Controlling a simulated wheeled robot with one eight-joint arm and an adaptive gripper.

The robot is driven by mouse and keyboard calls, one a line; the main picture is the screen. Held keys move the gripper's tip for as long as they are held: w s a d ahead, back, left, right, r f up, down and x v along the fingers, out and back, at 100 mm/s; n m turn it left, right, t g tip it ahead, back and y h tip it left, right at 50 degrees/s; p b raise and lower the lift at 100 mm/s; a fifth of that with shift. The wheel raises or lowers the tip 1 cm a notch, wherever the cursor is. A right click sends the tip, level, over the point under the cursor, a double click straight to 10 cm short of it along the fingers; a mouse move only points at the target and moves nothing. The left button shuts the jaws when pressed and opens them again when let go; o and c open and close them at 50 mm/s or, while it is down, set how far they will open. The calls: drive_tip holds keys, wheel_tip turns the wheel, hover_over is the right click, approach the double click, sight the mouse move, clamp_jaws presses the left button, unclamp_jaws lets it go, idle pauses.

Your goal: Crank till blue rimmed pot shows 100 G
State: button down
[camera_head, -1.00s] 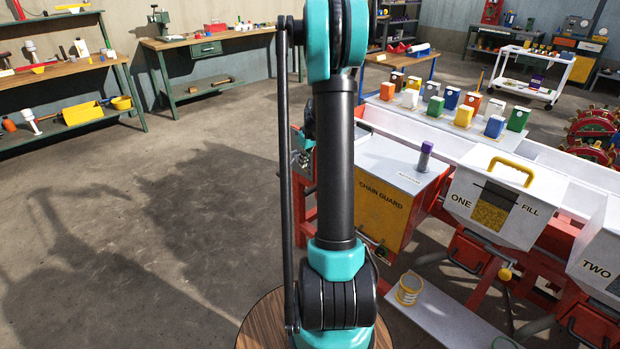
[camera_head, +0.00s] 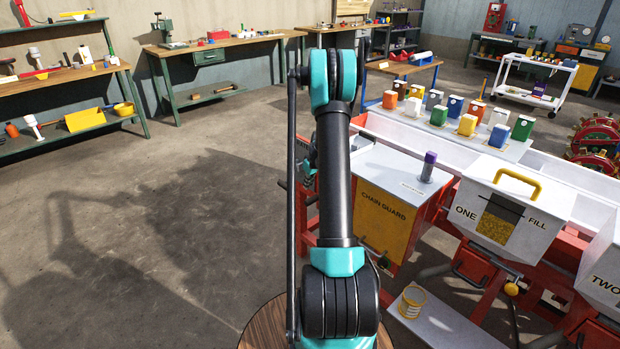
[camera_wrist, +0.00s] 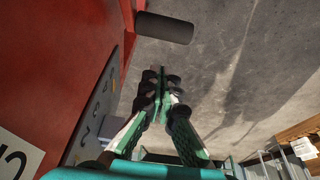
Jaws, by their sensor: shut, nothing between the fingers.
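My gripper (camera_wrist: 163,80) shows in the wrist view with its green and black fingers closed together and empty. A black cylindrical handle (camera_wrist: 164,28) sticks out beside a red panel (camera_wrist: 60,60) just beyond the fingertips; it looks like a crank grip and appears apart from them. In the head view my arm hides the gripper and much of the machine's left end. A pot with a yellow rim (camera_head: 411,301) stands on the low white shelf (camera_head: 440,325). No blue-rimmed pot and no weight reading can be made out.
The yellow chain guard (camera_head: 385,220) stands right of my arm, with a purple-capped cylinder (camera_head: 429,166) on top. The ONE FILL hopper (camera_head: 510,205) and TWO hopper (camera_head: 605,270) follow to the right. Several coloured boxes (camera_head: 467,125) line the back. Floor at left is clear.

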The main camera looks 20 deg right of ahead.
drive_tip(key=shift+s+d+f, duration=0.15)
drive_tip(key=shift+s+f, duration=0.3)
drive_tip(key=shift+f, duration=0.35)
drive_tip(key=shift+s+d+f, duration=0.15)
drive_tip(key=shift+s+f, duration=0.25)
drive_tip(key=shift+f, duration=0.4)
drive_tip(key=shift+f+g+h, duration=0.3)
drive_tip(key=shift+f+g, duration=0.25)
drive_tip(key=shift+g, duration=0.25)
drive_tip(key=shift+f+g, duration=0.3)
drive_tip(key=shift+s+d+f, duration=0.15)
drive_tip(key=shift+s+f, duration=0.15)
drive_tip(key=shift+f, duration=0.05)
